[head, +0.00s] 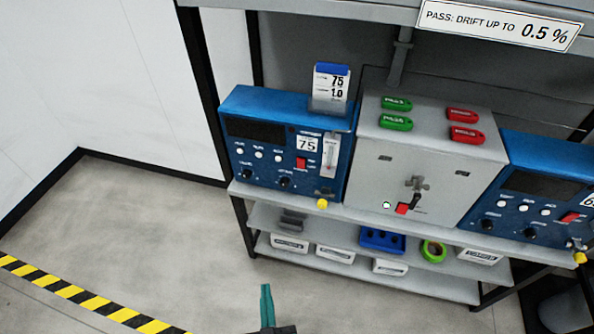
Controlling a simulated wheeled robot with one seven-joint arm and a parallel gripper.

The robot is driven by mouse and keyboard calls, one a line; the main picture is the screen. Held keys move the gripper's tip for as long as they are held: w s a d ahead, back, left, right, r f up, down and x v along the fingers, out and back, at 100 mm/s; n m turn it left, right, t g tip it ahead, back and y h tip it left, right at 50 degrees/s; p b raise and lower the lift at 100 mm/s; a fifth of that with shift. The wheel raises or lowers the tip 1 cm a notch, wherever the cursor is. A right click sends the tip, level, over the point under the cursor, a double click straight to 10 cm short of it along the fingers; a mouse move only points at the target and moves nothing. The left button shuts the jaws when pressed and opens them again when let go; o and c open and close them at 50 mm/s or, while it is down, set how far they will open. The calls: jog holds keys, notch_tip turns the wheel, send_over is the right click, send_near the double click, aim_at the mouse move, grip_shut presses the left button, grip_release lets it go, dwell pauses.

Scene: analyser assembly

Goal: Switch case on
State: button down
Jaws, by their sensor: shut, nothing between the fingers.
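A blue case (240,108) marked 75 stands at the left of the bench, with a dark screen, white buttons, black knobs and a red switch (300,163). A second blue case (560,150) stands at the right, partly cut off by the picture edge, with its own red switch (571,217). The screens of both are dark. My gripper (266,292) is at the bottom of the head view, its teal fingers together and empty. It is well in front of the bench and apart from both cases.
Lower shelves (330,262) hold white boxes, a blue rack (382,240) and green tape (433,251). Floor at left is clear, with a striped line (85,298).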

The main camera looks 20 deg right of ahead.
aim_at(300, 161)
jog(key=w+d+r+m+h, duration=0.2)
jog(key=w+d+r+h, duration=0.2)
jog(key=w, duration=0.4)
jog(key=w+d+r+m+h, duration=0.3)
jog(key=w+d+r+h, duration=0.1)
jog(key=w+d+r, duration=0.2)
notch_tip(300, 161, up, 2)
jog(key=shift+w+r+m+t, duration=0.1)
jog(key=shift+w+m+t, duration=0.2)
jog(key=shift+w, duration=0.6)
jog(key=x, duration=1.4)
